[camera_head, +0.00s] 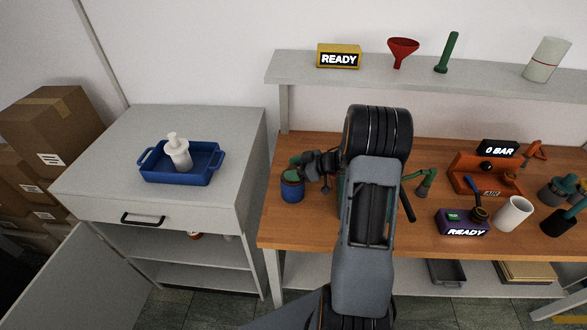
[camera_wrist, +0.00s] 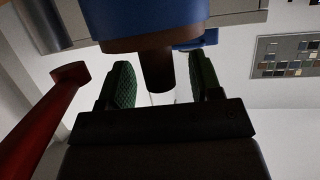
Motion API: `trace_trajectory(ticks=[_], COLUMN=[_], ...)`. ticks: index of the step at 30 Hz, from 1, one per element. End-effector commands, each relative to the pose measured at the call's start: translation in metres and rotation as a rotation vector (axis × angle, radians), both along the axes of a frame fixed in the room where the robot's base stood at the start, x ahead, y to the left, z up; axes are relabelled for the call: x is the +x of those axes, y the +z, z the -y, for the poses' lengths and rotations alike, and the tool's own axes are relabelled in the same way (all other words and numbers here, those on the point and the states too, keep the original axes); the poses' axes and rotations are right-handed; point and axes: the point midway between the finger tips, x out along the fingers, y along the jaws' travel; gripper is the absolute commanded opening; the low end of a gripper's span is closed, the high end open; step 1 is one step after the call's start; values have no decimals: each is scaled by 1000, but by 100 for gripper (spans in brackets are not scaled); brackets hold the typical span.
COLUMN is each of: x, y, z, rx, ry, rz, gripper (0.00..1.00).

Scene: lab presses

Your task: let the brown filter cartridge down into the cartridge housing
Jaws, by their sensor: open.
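The cartridge housing (camera_head: 292,191) is a blue round can near the left end of the wooden bench. In the wrist view its blue wall (camera_wrist: 155,18) fills the top middle. The brown filter cartridge (camera_wrist: 158,68) shows there as a brown disc at the housing's rim with a narrower stem pointing toward my gripper. How deep it sits inside is hidden. My gripper (camera_wrist: 160,64) is open, with one green-padded finger on each side of the stem and gaps visible between. In the head view my gripper (camera_head: 294,168) is at the housing's top, and the cartridge cannot be made out.
A blue tray (camera_head: 179,177) with a white bottle stands on the grey cabinet (camera_head: 90,185) at left. The bench (camera_head: 272,232) carries an orange press (camera_head: 484,176), a purple READY box (camera_head: 462,223) and a white cup (camera_head: 513,213) to the right. A red bar (camera_wrist: 45,120) slants across the wrist view's left.

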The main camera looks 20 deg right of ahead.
Motion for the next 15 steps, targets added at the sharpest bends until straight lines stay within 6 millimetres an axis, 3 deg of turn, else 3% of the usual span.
trace_trajectory(ticks=[8,12,15], x=[0,-2,-19], y=[11,35,54], z=[0,0,-3], rx=[-1,-4,-3], ry=[0,0,-2], rz=[3,5,4], gripper=[59,59,59])
